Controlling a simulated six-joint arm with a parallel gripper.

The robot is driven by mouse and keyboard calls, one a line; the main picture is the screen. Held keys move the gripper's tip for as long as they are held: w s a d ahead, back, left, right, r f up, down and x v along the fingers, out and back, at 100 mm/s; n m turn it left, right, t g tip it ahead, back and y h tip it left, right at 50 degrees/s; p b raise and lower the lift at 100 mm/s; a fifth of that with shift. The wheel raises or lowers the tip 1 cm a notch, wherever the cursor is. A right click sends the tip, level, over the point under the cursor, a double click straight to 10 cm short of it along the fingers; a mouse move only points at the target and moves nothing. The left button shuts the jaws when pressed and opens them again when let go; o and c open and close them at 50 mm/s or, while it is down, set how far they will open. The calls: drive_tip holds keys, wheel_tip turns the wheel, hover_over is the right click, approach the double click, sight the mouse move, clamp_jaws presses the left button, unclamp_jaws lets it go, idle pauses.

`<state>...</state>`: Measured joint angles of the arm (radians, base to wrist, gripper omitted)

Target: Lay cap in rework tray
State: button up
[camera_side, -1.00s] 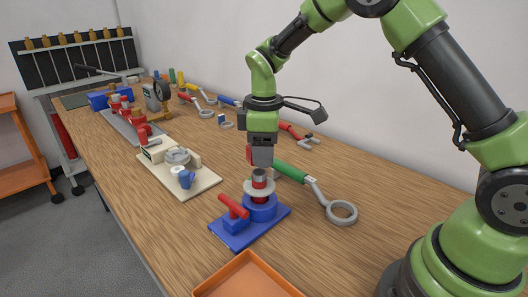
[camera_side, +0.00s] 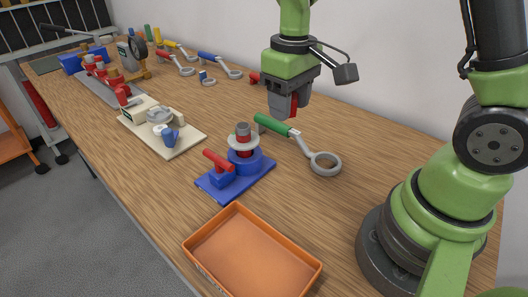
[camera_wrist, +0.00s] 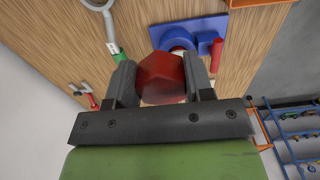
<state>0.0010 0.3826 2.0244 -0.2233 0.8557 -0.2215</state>
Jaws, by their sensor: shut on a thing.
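My gripper (camera_side: 286,108) is shut on the red cap (camera_side: 294,106), raised above the bench to the right of and behind the blue fixture. In the wrist view the red faceted cap (camera_wrist: 161,72) sits between the two fingers of my gripper (camera_wrist: 160,78). The orange rework tray (camera_side: 205,270) lies at the front of the bench and looks empty. Its edge shows at the top of the wrist view (camera_wrist: 262,3). My gripper is well away from the tray.
The blue fixture (camera_side: 238,182) holds a red valve part with a pale ring (camera_side: 244,144), between cap and tray. A green-handled wrench (camera_side: 300,142) lies beside it. A cream plate (camera_side: 172,143) with parts stands farther left. Bare wood lies right of the tray.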

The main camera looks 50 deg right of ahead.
drive_tip(key=shift+r, duration=2.5)
drive_tip(key=shift+a, duration=0.1)
drive_tip(key=a+f+n, duration=0.3)
drive_tip(key=a+f, duration=0.3)
drive_tip(key=a, duration=0.3)
drive_tip(key=n, duration=0.3)
hover_over(243, 253)
wheel_tip(243, 253, down, 12)
drive_tip(key=shift+s+r, duration=0.1)
drive_tip(key=shift+r, duration=0.1)
drive_tip(key=shift+f, duration=2.25)
drive_tip(key=shift+f, duration=0.1)
